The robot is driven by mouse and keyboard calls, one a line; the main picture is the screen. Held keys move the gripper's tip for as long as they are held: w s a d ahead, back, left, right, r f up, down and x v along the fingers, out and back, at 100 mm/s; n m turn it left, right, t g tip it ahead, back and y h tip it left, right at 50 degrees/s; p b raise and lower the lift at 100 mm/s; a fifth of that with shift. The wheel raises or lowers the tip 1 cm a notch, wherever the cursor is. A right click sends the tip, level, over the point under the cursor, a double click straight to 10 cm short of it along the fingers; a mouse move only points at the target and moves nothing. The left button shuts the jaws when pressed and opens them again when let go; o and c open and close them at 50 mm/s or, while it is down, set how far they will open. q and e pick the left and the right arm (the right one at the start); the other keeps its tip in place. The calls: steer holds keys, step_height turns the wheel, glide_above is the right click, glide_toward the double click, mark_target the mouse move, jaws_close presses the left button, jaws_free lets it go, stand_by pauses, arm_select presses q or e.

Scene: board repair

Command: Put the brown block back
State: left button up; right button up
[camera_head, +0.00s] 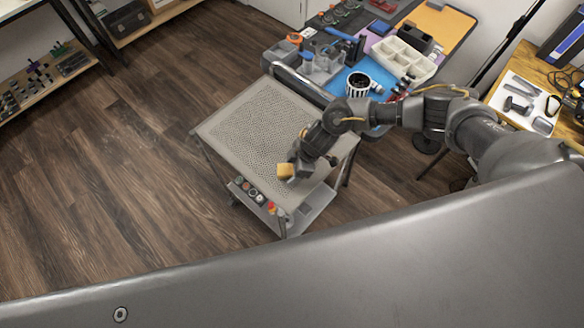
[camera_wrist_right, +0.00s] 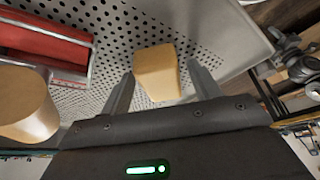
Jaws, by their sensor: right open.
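The brown block (camera_head: 286,170) shows at the tip of my right gripper (camera_head: 296,168), above the perforated top of a grey cart (camera_head: 240,125). In the right wrist view the tan-brown block (camera_wrist_right: 155,70) stands between the two fingers of my right gripper (camera_wrist_right: 160,78). The fingers are open, with a visible gap on each side of the block. My left gripper is not in view.
In the right wrist view a tan rounded piece (camera_wrist_right: 27,105) and a red box-like object (camera_wrist_right: 42,45) are at the left. A workbench with a blue mat (camera_head: 340,82) and a white compartment tray (camera_head: 403,58) stands behind the cart. The cart top's left part is clear.

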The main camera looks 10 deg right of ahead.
steer(key=shift+r, duration=0.25)
steer(key=v, duration=1.1)
steer(key=shift+d+r, duration=0.2)
steer(key=shift+r, duration=0.15)
